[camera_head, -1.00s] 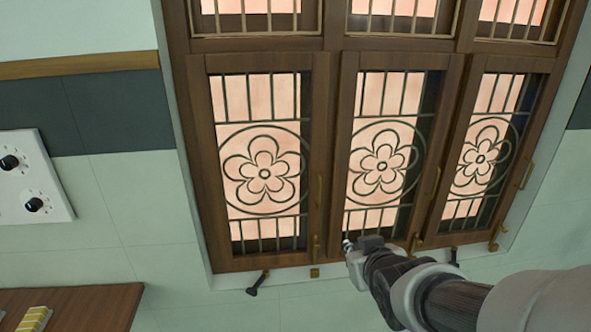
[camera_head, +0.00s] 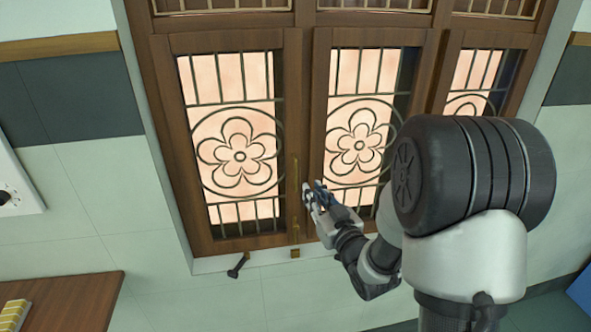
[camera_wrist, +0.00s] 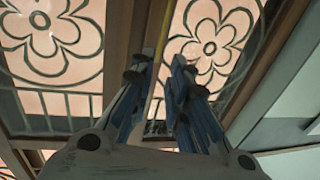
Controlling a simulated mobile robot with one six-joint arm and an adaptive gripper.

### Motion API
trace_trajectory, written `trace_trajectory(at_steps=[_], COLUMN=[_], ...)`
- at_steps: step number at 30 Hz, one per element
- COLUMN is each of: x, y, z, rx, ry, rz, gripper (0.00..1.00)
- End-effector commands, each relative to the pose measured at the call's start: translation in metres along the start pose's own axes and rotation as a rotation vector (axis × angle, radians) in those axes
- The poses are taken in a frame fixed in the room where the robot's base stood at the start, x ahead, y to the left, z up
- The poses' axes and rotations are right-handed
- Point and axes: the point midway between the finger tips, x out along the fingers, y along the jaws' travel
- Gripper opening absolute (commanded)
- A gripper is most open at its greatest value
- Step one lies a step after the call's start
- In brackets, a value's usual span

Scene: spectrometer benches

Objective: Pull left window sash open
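The left window sash (camera_head: 184,150) is a brown wooden frame with a dark flower grille over pink glass. It looks closed in the head view. Its slim brass handle (camera_head: 294,190) runs up the right stile. My gripper (camera_head: 312,188) is just right of this handle, its fingers pointing up at the window. In the wrist view my gripper (camera_wrist: 160,67) has its two blue fingers apart. A thin brass bar (camera_wrist: 164,35), apparently the handle, shows beyond and between the fingertips. I cannot tell whether the fingers touch it.
The middle sash (camera_head: 322,130) is close behind my gripper. A right sash (camera_head: 455,55) is partly hidden by my arm. A dark window stay (camera_head: 237,265) and a small brass piece (camera_head: 295,253) sit below the left sash. A wooden table (camera_head: 70,295) is at lower left.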

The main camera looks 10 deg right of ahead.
Motion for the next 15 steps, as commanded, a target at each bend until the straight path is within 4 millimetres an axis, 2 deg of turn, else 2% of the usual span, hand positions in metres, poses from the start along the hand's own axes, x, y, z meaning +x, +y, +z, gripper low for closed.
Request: trace_trajectory(at_steps=[1, 9, 15], x=[0.012, 0.071, 0.106], y=[-0.001, -0.001, 0.0], z=[0.0, 0.0, 0.0], rx=[0.0, 0.0, 0.0], ry=[0.002, 0.001, 0.001], rz=[-0.003, -0.001, 0.001], gripper=[0.16, 0.16, 0.16])
